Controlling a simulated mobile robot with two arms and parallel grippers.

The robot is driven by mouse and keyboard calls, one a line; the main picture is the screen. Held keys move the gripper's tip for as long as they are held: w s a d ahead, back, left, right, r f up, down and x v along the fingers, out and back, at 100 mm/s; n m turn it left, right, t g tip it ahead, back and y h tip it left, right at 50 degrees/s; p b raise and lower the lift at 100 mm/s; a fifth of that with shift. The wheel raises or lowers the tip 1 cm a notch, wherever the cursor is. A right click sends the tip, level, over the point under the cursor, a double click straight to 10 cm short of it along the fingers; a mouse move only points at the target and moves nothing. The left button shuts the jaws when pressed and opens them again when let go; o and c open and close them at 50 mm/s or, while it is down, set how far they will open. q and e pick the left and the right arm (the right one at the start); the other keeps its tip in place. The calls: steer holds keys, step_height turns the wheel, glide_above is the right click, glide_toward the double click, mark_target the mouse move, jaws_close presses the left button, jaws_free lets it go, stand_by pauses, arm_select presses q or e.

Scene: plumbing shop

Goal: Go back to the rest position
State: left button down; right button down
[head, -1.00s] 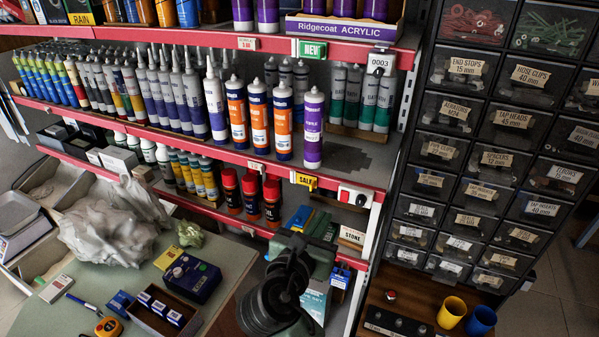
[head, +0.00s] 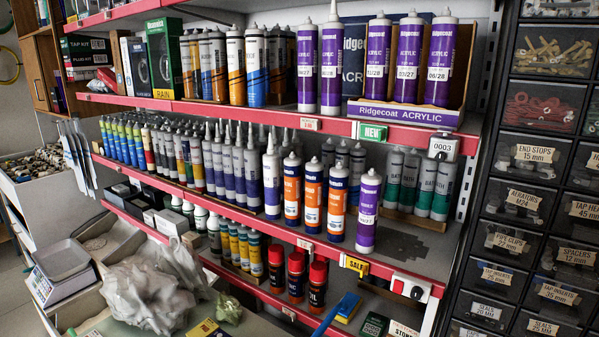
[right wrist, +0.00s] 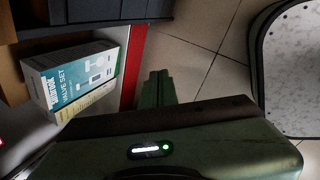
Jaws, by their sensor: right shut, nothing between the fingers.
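My right gripper (right wrist: 157,88) shows in the right wrist view as two green fingers closed together, with nothing between them. It hangs over the tiled floor, just right of a shelf's red edge (right wrist: 133,68), and looks apart from it. Neither gripper and neither arm shows in the head view. My left gripper is in no view.
A valve set box (right wrist: 75,80) sits on the shelf left of my right gripper. The floor (right wrist: 205,45) is clear beyond the fingers. The head view shows tube-filled shelves (head: 320,122), a drawer cabinet (head: 525,150) and a crumpled bag (head: 150,290).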

steer(key=s+d+f+m+g, duration=0.1)
steer(key=s+f+m, duration=0.3)
steer(key=s, duration=0.5)
steer(key=s+d+f+m+g+b, duration=0.1)
steer(key=s+d+f+m, duration=0.3)
steer(key=s, duration=0.5)
steer(key=s+d+f+m+g+y, duration=0.1)
steer(key=s+d+f+m, duration=0.1)
steer(key=s+f+m, duration=0.3)
steer(key=s, duration=0.4)
steer(key=shift+s+d+f+m+b, duration=0.2)
steer(key=shift+f+m+b, duration=0.1)
steer(key=shift+m, duration=0.1)
